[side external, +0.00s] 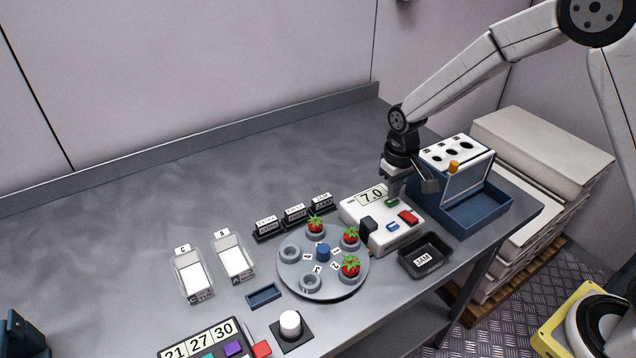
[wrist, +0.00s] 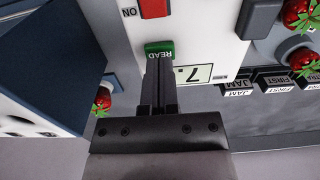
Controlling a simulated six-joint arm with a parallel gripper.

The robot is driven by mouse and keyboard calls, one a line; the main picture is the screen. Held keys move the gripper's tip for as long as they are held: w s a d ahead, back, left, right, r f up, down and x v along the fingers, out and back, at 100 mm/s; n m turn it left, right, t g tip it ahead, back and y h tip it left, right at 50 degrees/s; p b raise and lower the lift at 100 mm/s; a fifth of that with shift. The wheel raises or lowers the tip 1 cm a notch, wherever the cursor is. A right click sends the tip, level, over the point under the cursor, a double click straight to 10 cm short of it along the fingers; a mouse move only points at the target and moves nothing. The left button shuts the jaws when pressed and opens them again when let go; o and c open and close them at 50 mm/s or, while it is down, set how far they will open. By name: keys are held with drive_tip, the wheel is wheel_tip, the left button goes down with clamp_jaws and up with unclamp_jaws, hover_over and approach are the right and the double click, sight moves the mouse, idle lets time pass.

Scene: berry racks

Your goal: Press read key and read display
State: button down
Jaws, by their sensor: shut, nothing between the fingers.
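The white meter (side external: 375,235) stands at the right of the table. Its display (side external: 371,195) reads 7.0; in the wrist view the display (wrist: 193,73) is upside down and partly hidden by my fingers. The green READ key (side external: 391,203) shows clearly in the wrist view (wrist: 159,48). My gripper (side external: 394,194) points down at the key, shut and empty. In the wrist view its fingertips (wrist: 158,62) meet the key's edge; I cannot tell whether the key is pressed down.
A red key (side external: 408,217) and a blue key (side external: 392,227) sit close by on the meter. A blue box (side external: 480,213) stands right of it, a black JAM tray (side external: 425,265) in front. A round grey rack (side external: 295,262) with several strawberries is to the left.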

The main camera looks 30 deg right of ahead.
drive_tip(key=shift+f, duration=0.7)
idle(0.3)
drive_tip(key=shift+r, duration=0.1)
wheel_tip(320, 180, up, 8)
idle(1.4)
drive_tip(key=s+d+t, duration=0.1)
drive_tip(key=s+t, duration=0.1)
drive_tip(key=s, duration=1.4)
drive_tip(key=shift+s+d+f+t, duration=0.15)
drive_tip(key=shift+s+f+t, duration=0.15)
drive_tip(key=shift+f, duration=0.15)
